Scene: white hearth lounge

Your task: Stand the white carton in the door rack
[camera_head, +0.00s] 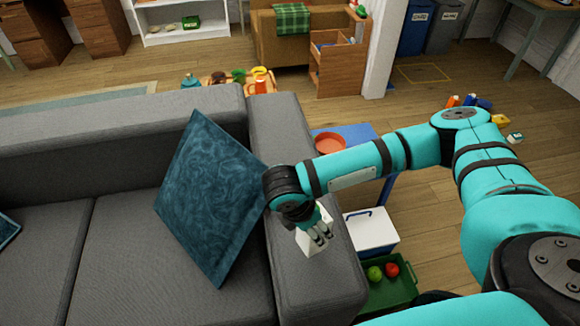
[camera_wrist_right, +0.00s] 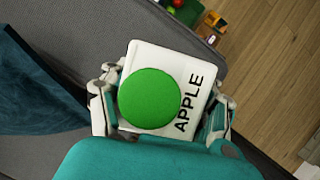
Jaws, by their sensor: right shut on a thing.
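My right gripper (camera_head: 316,237) is shut on the white carton (camera_head: 312,246) over the right arm of the grey sofa. In the right wrist view, the carton (camera_wrist_right: 139,54) shows a large green disc and the word APPLE, with the fingers of the gripper (camera_wrist_right: 163,108) on its two opposite sides. In the head view the fingers hide part of the carton. I cannot tell whether it touches the sofa arm. The door rack is not seen in either view. My left gripper is not in view.
The grey sofa (camera_head: 120,260) holds a teal cushion (camera_head: 213,190) close to my right gripper. Beside the sofa arm are a white cooler box (camera_head: 371,233) and a green crate (camera_head: 392,291) with fruit. A blue table (camera_head: 350,134) bears an orange bowl (camera_head: 330,142). Small things lie on the floor at right.

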